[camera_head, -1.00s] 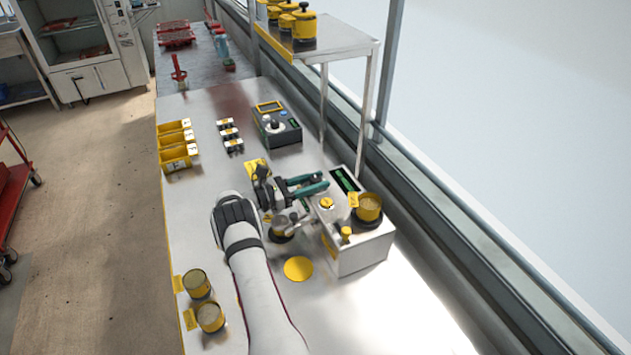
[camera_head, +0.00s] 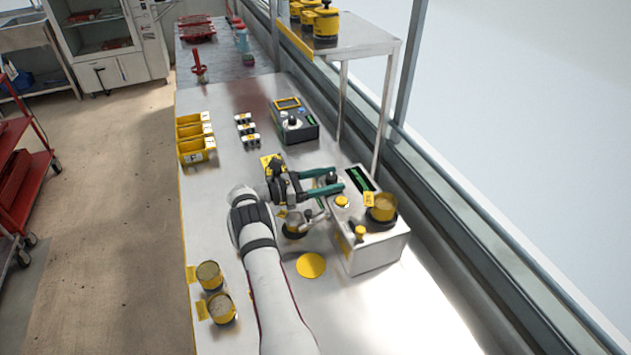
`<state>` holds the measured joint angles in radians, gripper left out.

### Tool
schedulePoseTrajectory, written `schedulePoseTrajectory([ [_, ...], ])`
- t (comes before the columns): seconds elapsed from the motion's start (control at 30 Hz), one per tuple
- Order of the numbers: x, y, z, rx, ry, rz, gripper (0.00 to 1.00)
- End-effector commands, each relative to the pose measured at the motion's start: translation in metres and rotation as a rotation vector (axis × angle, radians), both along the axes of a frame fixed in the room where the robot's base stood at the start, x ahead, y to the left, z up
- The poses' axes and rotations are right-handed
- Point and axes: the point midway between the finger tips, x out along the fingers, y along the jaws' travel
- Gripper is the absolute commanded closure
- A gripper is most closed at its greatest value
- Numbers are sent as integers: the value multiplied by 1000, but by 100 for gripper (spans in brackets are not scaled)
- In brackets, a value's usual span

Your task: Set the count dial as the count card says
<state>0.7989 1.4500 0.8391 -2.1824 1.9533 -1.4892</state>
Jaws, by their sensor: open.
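A yellow round knob (camera_head: 342,201), which looks like the count dial, sits on top of a white box-shaped machine (camera_head: 376,257). Its pointer setting is too small to read. My gripper (camera_head: 334,181) is above the table beside the machine, with its two teal fingers pointing right. The fingers are apart with nothing between them. Their tips are close to the knob, just behind it in the picture; I cannot tell whether they touch anything. A yellow card (camera_head: 268,160), perhaps the count card, is partly hidden behind my gripper, and its writing is unreadable.
The machine also carries a dark display (camera_head: 361,178) and a yellow cup (camera_head: 383,208). A grey device with a knob (camera_head: 295,121) stands farther back. Yellow bins (camera_head: 196,150) and two yellow tins (camera_head: 221,307) stand at left. A raised shelf (camera_head: 350,38) overhangs the back right.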

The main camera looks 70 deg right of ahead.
Motion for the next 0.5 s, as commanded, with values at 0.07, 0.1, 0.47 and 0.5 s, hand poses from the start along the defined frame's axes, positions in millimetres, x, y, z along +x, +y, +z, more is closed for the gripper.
schedulePoseTrajectory([
  [0.07,9,7,0,-1,-1,3,31],
  [0.1,16,13,0,-1,-1,4,31],
  [0.47,85,76,-1,-2,-2,4,31],
  [0.5,93,83,-1,-2,-2,5,31],
])
